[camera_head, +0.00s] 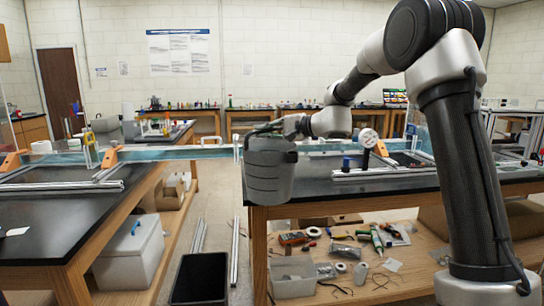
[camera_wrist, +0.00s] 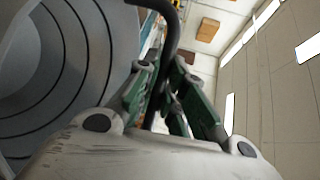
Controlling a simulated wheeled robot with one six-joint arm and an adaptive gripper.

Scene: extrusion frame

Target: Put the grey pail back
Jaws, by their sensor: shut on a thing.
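The grey pail (camera_head: 268,180) hangs upright at the near left corner of the right-hand table in the head view. My gripper (camera_head: 278,127) is just above its rim. In the wrist view the ribbed grey pail (camera_wrist: 60,70) fills the left side. The two green fingers of my gripper (camera_wrist: 167,98) are closed around its dark curved handle (camera_wrist: 171,30). The pail's far side is hidden, and I cannot tell whether it touches the table edge.
The right-hand table (camera_head: 340,190) carries rails and small parts, with tools on its lower shelf. The left-hand table (camera_head: 60,215) stands across an aisle. A blue-tinted beam (camera_head: 180,153) spans between them. A black bin (camera_head: 200,280) and a pale box (camera_head: 130,252) stand low on the left.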

